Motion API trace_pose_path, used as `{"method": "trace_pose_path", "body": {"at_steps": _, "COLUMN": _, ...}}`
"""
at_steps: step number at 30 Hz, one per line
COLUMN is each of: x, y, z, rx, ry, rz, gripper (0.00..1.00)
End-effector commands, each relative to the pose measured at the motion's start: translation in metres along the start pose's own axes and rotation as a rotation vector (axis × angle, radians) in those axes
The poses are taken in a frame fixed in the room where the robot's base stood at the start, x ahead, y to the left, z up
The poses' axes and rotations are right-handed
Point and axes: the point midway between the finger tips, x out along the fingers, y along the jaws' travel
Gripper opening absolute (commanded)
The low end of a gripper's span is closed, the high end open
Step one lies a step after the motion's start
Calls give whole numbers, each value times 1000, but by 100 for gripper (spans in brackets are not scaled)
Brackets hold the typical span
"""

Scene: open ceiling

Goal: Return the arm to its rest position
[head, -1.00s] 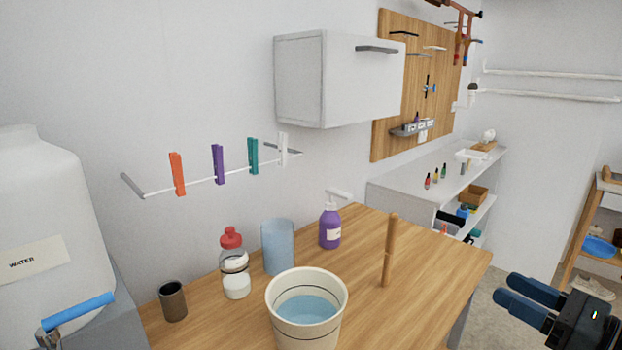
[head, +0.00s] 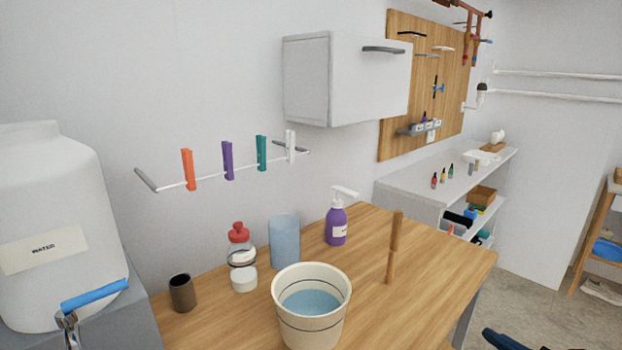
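My gripper (head: 503,341) is at the bottom right edge of the head view, mostly cut off by the frame. Only a dark blue finger end and a sliver of dark body show, in front of the floor beyond the table's right end. Its opening is out of the picture, so I cannot tell whether it is open or shut. No held object shows. The rest of my arm is out of view.
The wooden table (head: 435,262) holds a cream bucket of water (head: 285,318), an upright wooden stick (head: 393,250), a purple pump bottle (head: 336,226), a blue cylinder (head: 284,243), a red-capped bottle (head: 240,260) and a dark cup (head: 182,293). The table's right side is clear.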

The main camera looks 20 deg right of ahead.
Motion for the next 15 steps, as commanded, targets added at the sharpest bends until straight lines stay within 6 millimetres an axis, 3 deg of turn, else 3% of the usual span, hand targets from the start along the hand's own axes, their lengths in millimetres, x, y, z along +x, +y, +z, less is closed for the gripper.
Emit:
{"method": "trace_pose_path", "body": {"at_steps": 1, "x": -2, "y": 18, "z": -6, "rx": -61, "ry": 33, "rz": 3, "gripper": 47}}
{"method": "trace_pose_path", "body": {"at_steps": 6, "x": -19, "y": 72, "z": -27, "rx": -379, "ry": 159, "rz": 10, "gripper": 47}}
{"method": "trace_pose_path", "body": {"at_steps": 15, "x": -80, "y": 140, "z": -40, "rx": -1070, "ry": 306, "rz": 91, "gripper": 47}}
